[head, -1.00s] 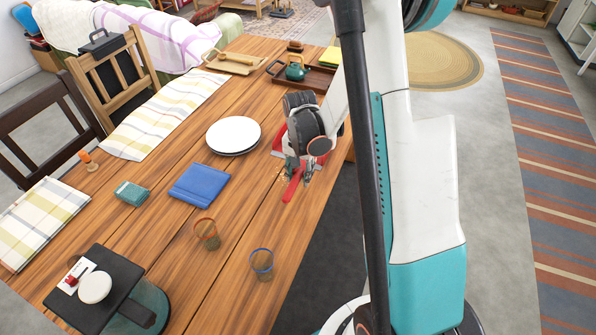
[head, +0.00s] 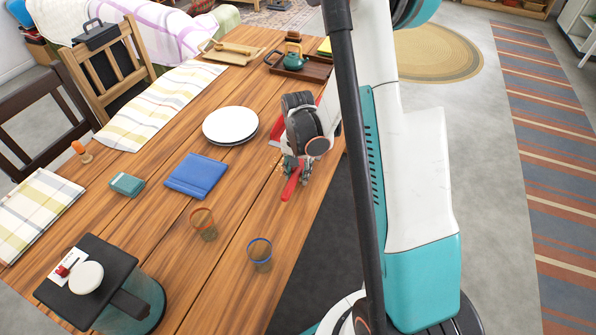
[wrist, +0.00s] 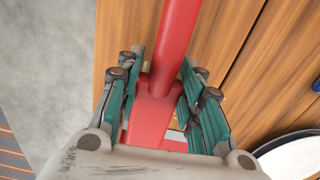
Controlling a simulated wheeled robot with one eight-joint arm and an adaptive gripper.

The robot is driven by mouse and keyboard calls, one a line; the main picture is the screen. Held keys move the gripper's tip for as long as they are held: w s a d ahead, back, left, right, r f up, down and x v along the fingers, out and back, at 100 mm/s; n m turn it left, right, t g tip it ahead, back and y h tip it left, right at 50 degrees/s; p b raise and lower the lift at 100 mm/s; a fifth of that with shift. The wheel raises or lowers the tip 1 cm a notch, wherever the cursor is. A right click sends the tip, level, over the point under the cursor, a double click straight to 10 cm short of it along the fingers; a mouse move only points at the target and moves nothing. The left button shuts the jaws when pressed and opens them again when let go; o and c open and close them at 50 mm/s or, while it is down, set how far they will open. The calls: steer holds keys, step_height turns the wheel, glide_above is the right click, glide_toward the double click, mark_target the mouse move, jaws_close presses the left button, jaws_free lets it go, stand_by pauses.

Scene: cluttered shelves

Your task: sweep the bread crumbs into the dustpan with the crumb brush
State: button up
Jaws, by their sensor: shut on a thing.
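The crumb brush shows its red handle (head: 291,186) pointing toward the near side of the table; it also fills the middle of the wrist view (wrist: 178,45). My gripper (head: 298,164) is shut on it, with teal-padded fingers on both sides in the wrist view (wrist: 163,78). The brush's bristles are hidden. A red dustpan (head: 276,136) lies on the table behind my gripper, mostly covered by my wrist. Tiny pale specks, likely bread crumbs (head: 280,168), show just left of the gripper; they are too small to make out well.
White plates (head: 230,123) are stacked left of my gripper. The table's right edge is close by.

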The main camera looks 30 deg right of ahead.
steer(key=shift+f+b, duration=0.5)
stand_by(0.4)
steer(key=shift+w+a+r, duration=0.1)
steer(key=shift+w+a, duration=0.65)
steer(key=shift+w, duration=0.2)
steer(key=shift+w+a+f+b, duration=0.15)
steer(key=shift+w+a+b, duration=0.05)
steer(key=shift+w+a, duration=0.6)
steer(key=shift+w+a+f+b, duration=0.1)
steer(key=shift+w+a+b, duration=0.1)
steer(key=shift+w+a, duration=0.55)
steer(key=shift+w+a+b, duration=0.1)
steer(key=shift+w+a, duration=0.35)
steer(key=shift+w, duration=0.3)
steer(key=shift+w+a+b, duration=0.1)
steer(key=shift+w+a, duration=0.4)
steer(key=shift+w, duration=0.25)
steer(key=shift+w+a+b, duration=0.1)
steer(key=shift+w+a, duration=0.35)
steer(key=shift+w, duration=0.3)
